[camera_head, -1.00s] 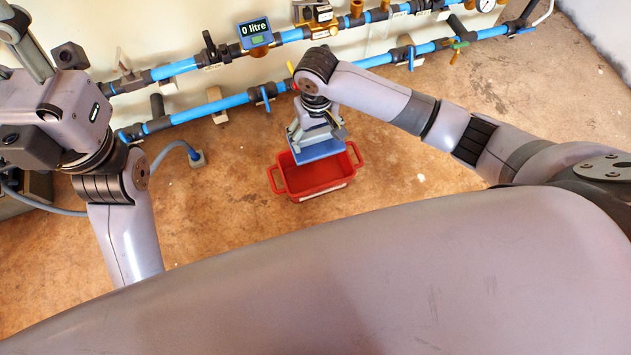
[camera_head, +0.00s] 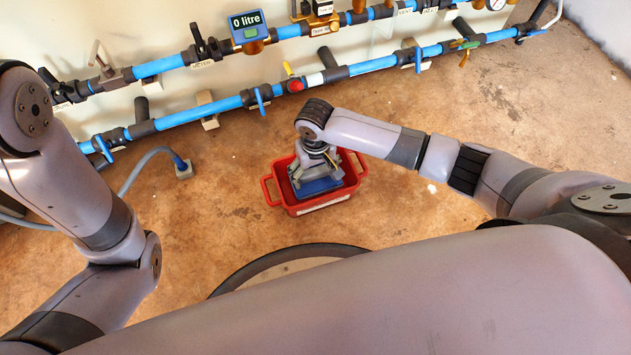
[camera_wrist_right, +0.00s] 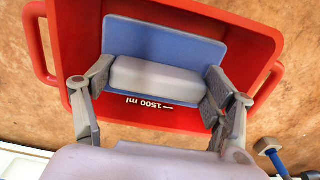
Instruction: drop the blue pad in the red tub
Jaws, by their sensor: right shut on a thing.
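The blue pad (camera_head: 322,186) is a flat blue plate with a pale grey block on it, seen close in the right wrist view (camera_wrist_right: 168,45). My right gripper (camera_head: 318,172) is shut on the pale block, with one finger at each end, as the right wrist view (camera_wrist_right: 158,80) shows. The red tub (camera_head: 320,207) stands on the floor with a handle at each end. The pad is within the tub's rim in the head view; I cannot tell whether it touches the bottom. The tub's inner wall (camera_wrist_right: 75,40) bears a "1500 ml" mark. My left gripper is out of view.
Blue pipes (camera_head: 205,115) with valves run along the wall behind the tub. A meter (camera_head: 248,25) reads "0 litre". Bare brown floor (camera_head: 430,215) lies around the tub.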

